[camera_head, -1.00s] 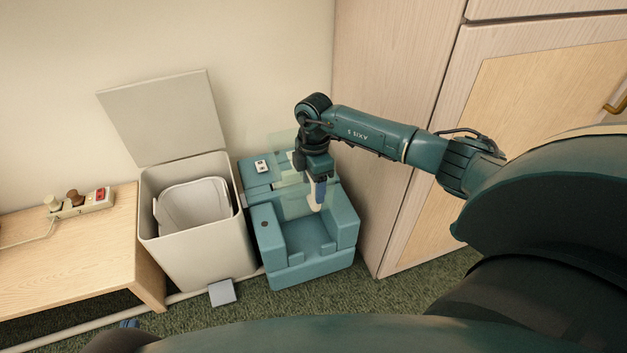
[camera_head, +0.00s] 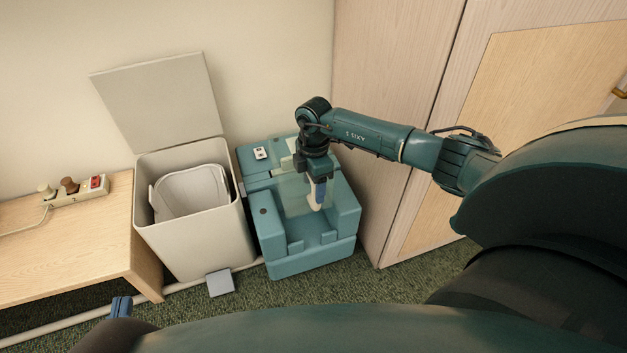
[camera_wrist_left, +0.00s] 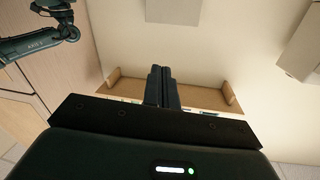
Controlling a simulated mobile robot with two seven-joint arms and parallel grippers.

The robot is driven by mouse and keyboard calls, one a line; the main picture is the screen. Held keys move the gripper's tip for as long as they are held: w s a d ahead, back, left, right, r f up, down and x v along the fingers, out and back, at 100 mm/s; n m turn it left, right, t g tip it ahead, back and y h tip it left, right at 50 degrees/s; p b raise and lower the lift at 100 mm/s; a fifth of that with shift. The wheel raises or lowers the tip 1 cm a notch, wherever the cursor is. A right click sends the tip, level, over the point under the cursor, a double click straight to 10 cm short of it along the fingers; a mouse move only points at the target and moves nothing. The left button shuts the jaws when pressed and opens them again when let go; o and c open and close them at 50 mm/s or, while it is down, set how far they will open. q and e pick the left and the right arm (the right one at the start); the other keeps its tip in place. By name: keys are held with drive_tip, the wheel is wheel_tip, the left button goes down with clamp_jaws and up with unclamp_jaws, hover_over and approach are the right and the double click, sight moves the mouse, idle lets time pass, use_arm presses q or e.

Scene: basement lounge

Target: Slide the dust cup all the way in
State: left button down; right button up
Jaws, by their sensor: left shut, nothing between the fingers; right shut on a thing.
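The dust cup (camera_head: 293,201) appears as a translucent green body in the teal floor unit (camera_head: 275,240). Its far part is hidden behind my right arm, so I cannot tell how deep it sits. My right gripper (camera_head: 318,200) points down over the unit and is shut on a pale upright piece that looks like the cup's handle. My left gripper (camera_head: 122,306) shows at the lower left of the head view, away from the unit. In the left wrist view its fingers (camera_wrist_left: 161,86) are shut and empty.
A white bin (camera_head: 190,240) with its lid raised stands left of the unit, with a grey pedal (camera_head: 221,283) in front. A wooden bench (camera_head: 75,240) with a power strip (camera_head: 75,190) is further left. A wooden cabinet (camera_head: 400,90) stands close on the right.

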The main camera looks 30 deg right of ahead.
drive_tip(key=shift+f+b, duration=0.6)
drive_tip(key=shift+f, duration=0.55)
drive_tip(key=shift+f+b, duration=0.55)
drive_tip(key=shift+f, duration=0.45)
drive_tip(key=shift+f+b, duration=0.5)
drive_tip(key=shift+f, duration=0.25)
drive_tip(key=shift+f+b, duration=0.45)
drive_tip(key=shift+f, duration=0.25)
drive_tip(key=shift+f+b, duration=0.6)
drive_tip(key=shift+f, duration=0.45)
drive_tip(key=shift+f+b, duration=0.35)
drive_tip(key=shift+f, duration=0.15)
use_arm(q)
drive_tip(key=shift+w+d+r+m+t+h+b, duration=0.1)
drive_tip(key=shift+d+r+t+h+b, duration=0.2)
drive_tip(key=shift+h+b, duration=0.35)
drive_tip(key=shift+w+d+r+m+t+h+b, duration=0.1)
drive_tip(key=shift+d+r+t+h+b, duration=0.05)
drive_tip(key=shift+d+t+h+b, duration=0.4)
drive_tip(key=shift+d+r+m+t+h+b, duration=0.1)
drive_tip(key=shift+d+r+t+h+b, duration=0.15)
drive_tip(key=shift+h+b, duration=0.45)
use_arm(e)
drive_tip(key=shift+f, duration=2.9)
